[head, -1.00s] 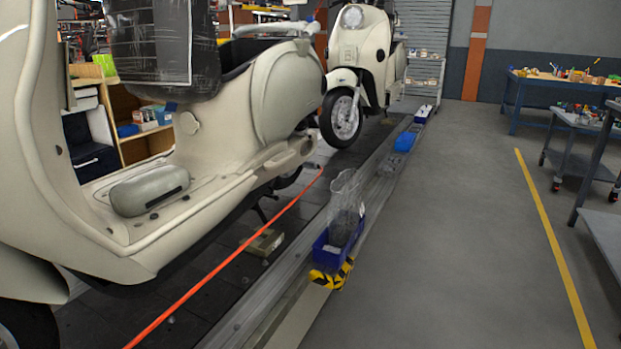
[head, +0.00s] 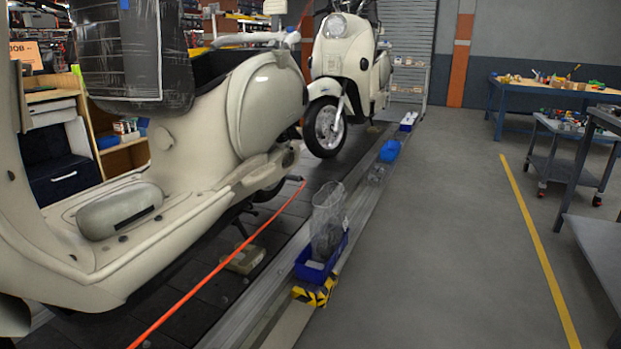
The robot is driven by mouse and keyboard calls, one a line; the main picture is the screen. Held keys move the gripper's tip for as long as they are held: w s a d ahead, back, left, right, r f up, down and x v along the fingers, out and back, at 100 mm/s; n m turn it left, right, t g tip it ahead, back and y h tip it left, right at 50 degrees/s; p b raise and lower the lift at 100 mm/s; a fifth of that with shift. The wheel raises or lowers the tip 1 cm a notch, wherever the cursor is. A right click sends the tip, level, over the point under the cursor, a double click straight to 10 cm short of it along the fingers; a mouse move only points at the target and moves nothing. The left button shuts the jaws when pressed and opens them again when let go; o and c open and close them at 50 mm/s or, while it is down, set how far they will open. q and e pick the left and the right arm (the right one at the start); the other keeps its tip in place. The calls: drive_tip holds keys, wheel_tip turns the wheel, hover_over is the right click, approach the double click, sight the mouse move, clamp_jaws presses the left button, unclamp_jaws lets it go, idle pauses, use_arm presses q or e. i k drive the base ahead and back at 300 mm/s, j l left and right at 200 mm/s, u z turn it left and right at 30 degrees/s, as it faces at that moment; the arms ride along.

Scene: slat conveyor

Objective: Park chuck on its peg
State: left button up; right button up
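I cannot make out a chuck or its peg in the head view. Neither of my grippers is in view. A cream scooter (head: 200,150) with a wrapped, dark seat area stands large at the left on the slat conveyor (head: 205,301). A second cream scooter (head: 343,65) stands farther along the line. An orange-red hose or cord (head: 222,265) runs from the lower left up toward the near scooter's rear.
A blue bin (head: 318,268) holding a clear bag sits on the conveyor's edge above a yellow-black striped block (head: 316,291). A blue item (head: 390,150) lies farther along. Grey floor (head: 440,230) is open at right. A cart (head: 565,150) and workbench (head: 535,95) stand beyond the yellow line.

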sight(297, 177)
drive_tip(key=i+l+z, duration=0.4)
drive_tip(key=i+z, duration=0.2)
drive_tip(key=i, duration=0.15)
drive_tip(key=i+z, duration=0.3)
drive_tip(key=i+l, duration=0.1)
drive_tip(key=i, duration=0.8)
drive_tip(key=i+l, duration=0.15)
drive_tip(key=i, duration=0.8)
drive_tip(key=i+u, duration=0.45)
drive_tip(key=i+l+u, duration=0.2)
drive_tip(key=u, duration=0.3)
drive_tip(key=i+l+u, duration=0.3)
drive_tip(key=u, duration=0.15)
drive_tip(key=i+l+u, duration=0.25)
drive_tip(key=l+u, duration=0.2)
drive_tip(key=i+l+u, duration=0.15)
drive_tip(key=l+u, duration=0.65)
drive_tip(key=l, duration=0.2)
drive_tip(key=i+l+u, duration=0.1)
drive_tip(key=l+u, duration=0.2)
drive_tip(key=l, duration=0.2)
